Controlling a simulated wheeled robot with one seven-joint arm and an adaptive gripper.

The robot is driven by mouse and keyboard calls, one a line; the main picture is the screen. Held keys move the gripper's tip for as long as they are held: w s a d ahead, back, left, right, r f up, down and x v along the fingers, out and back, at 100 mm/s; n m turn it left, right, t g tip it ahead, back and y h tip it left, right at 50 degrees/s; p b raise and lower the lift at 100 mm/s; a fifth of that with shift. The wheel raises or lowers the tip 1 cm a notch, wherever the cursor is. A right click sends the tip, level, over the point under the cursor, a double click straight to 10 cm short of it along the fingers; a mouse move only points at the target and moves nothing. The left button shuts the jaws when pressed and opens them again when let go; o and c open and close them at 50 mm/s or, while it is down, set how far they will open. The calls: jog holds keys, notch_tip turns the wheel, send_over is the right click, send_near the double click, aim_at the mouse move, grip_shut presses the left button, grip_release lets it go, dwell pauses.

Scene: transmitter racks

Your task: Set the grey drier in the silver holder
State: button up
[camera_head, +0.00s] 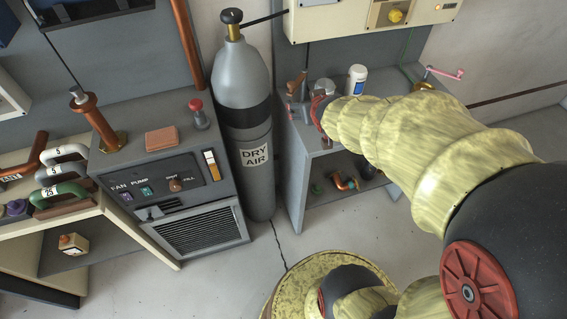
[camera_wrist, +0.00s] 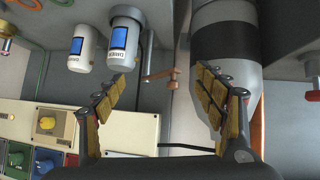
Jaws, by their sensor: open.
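Two canisters with blue labels show at the upper left of the wrist view: a white one (camera_wrist: 84,52) and, to its right, one with a greyer end (camera_wrist: 126,40), perhaps the grey drier. My gripper (camera_wrist: 159,80) is open and empty, its fingers spread wide. The canisters lie beyond the left finger, apart from the space between the fingers. I cannot make out a silver holder for certain.
A tall grey DRY AIR cylinder (camera_head: 243,105) stands left of the bench (camera_head: 312,143) and close to the right finger in the wrist view. A cream panel with a yellow knob (camera_head: 393,15) is above the bench. Copper fittings (camera_head: 345,182) lie on the lower shelf.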

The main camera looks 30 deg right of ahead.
jog(key=s+a+r+n+g+y, duration=0.1)
jog(key=s+a+r+g+y, duration=0.1)
jog(key=s+a, duration=0.7)
jog(key=s+a+r+n+g+y, duration=0.2)
jog(key=s+a+r, duration=0.1)
jog(key=s+a, duration=0.6)
jog(key=a, duration=0.3)
jog(key=shift+s+r, duration=0.3)
jog(key=shift+s, duration=0.1)
jog(key=shift+a, duration=0.1)
jog(key=shift+c, duration=0.3)
